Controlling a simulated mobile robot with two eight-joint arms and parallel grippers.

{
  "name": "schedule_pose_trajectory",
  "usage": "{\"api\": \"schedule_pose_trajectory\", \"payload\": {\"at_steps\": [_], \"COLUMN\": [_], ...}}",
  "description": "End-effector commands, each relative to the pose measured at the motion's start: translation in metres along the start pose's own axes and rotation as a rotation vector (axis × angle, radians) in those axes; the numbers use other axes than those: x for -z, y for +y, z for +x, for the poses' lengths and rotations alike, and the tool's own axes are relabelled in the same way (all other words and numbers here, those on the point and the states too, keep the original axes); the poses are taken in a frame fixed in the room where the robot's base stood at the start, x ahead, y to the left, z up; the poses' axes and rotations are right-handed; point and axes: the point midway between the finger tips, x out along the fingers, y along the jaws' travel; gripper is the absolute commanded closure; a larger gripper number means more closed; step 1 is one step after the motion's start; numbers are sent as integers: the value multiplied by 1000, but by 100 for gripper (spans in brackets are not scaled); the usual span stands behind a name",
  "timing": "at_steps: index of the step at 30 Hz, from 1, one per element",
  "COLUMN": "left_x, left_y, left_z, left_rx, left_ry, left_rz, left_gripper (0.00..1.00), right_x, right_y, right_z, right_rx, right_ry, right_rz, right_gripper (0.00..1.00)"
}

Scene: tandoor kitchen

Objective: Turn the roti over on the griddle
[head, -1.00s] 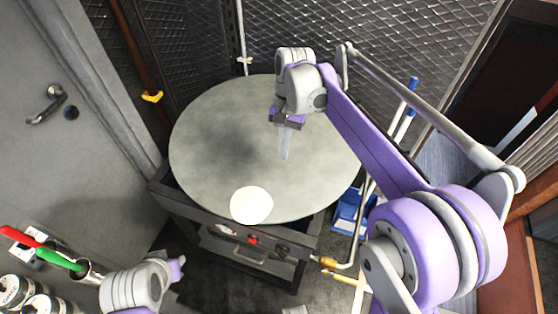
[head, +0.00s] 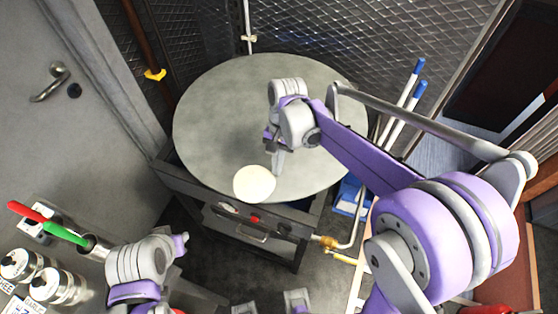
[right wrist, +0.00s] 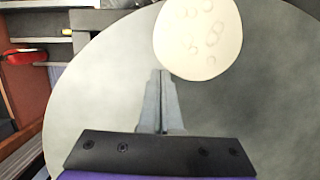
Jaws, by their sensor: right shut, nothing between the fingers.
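The roti (head: 254,184) is a pale round disc lying flat on the near part of the round grey griddle (head: 215,110). In the right wrist view the roti (right wrist: 198,38) shows several faint ring-shaped marks and lies just beyond the fingertips. My right gripper (head: 276,170) is low over the griddle, at the upper right edge of the roti. In the right wrist view its fingers (right wrist: 162,75) are together and empty; whether they touch the roti is unclear. My left arm shows at the lower left, away from the griddle, and its fingers cannot be made out.
At the lower left are steel canisters (head: 62,285) and red- and green-handled tools (head: 66,234). A blue bin (head: 350,196) and blue-ended poles (head: 407,95) stand right. Mesh walls close off the back.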

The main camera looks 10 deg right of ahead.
Motion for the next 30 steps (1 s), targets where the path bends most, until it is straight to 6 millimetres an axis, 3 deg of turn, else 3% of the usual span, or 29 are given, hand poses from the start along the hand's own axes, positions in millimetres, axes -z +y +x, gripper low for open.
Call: {"api": "schedule_pose_trajectory", "payload": {"at_steps": [5,12,22,26,30], "left_x": [0,-5,-4,-3,-2], "left_y": [0,0,0,0,0], "left_z": [0,5,4,3,2], "left_rx": [0,0,0,0,0], "left_ry": [0,-4,-3,-3,-1], "left_rz": [0,0,0,0,0], "left_gripper": [76,76,76,76,76], "right_x": [-1,-24,-24,-24,-24], "right_y": [0,0,0,0,0], "right_z": [0,7,5,-7,-33], "right_rx": [0,0,0,0,0], "right_ry": [0,-1,0,0,0], "right_rz": [0,-2,0,1,2], "right_gripper": [100,100,100,100,100]}}
